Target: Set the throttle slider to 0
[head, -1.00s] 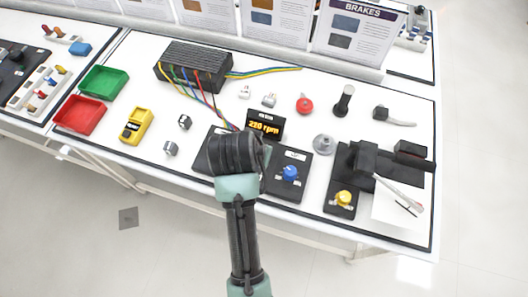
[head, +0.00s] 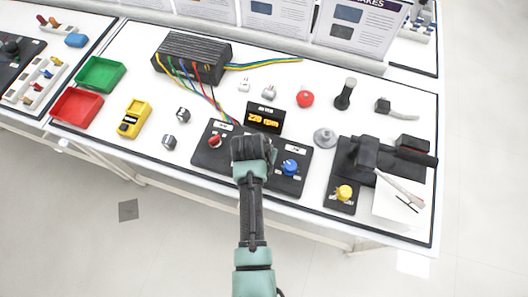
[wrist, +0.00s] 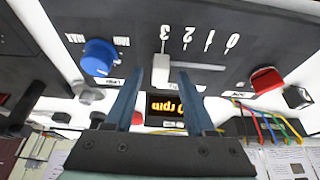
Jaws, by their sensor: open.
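The throttle slider's pale grey handle (wrist: 160,70) shows in the wrist view on a dark control panel (wrist: 205,35). It sits at the 3 end of its slot, which runs right toward the 0 mark (wrist: 232,40). My gripper (wrist: 158,76) is open. Its two blue fingers appear on either side of the handle, and I cannot tell whether they touch it. In the head view my gripper (head: 254,152) is over the middle of the panel (head: 205,158) and hides the slider. The display (head: 264,118) behind it reads 220 rpm.
A red knob (head: 215,141) is left of my gripper and a blue knob (head: 290,167) is right. A yellow knob (head: 344,192) sits on another panel farther right. Loose parts, red (head: 76,107) and green (head: 101,73) trays and a wired black box (head: 193,57) surround the panel.

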